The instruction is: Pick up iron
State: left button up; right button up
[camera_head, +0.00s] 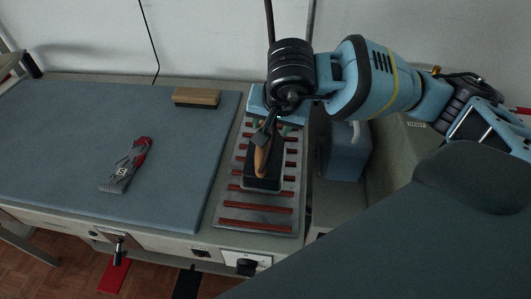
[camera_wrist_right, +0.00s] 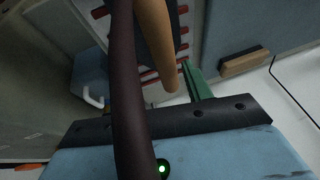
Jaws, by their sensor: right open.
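The iron (camera_head: 262,183) has a dark body and a tan wooden handle. It rests on a metal rack with red-brown strips (camera_head: 255,215), right of the blue board. My right gripper (camera_head: 272,127) is open, just above and behind the rear of the iron. In the right wrist view the iron's handle (camera_wrist_right: 155,42) points toward the gripper. One green finger (camera_wrist_right: 198,84) shows to the right of the handle; the other finger is hidden. A dark hose (camera_wrist_right: 128,90) crosses in front of the wrist camera. My left gripper is not in view.
The blue padded board (camera_head: 70,150) holds a wooden-backed brush (camera_head: 196,97) and a grey and red tool (camera_head: 126,165). A blue-grey container (camera_head: 345,152) with a pale handle stands right of the rack. Two lines, a cable and a pole rise against the wall.

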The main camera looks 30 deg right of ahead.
jog(key=shift+w+a+x, duration=0.1)
jog(key=shift+w+x, duration=0.05)
jog(key=shift+x, duration=1.25)
jog(key=shift+w+a+x, duration=0.15)
jog(key=shift+x, duration=1.25)
jog(key=shift+r, duration=0.1)
grip_shut()
jog(key=shift+w+r, duration=0.1)
jog(key=shift+r, duration=0.15)
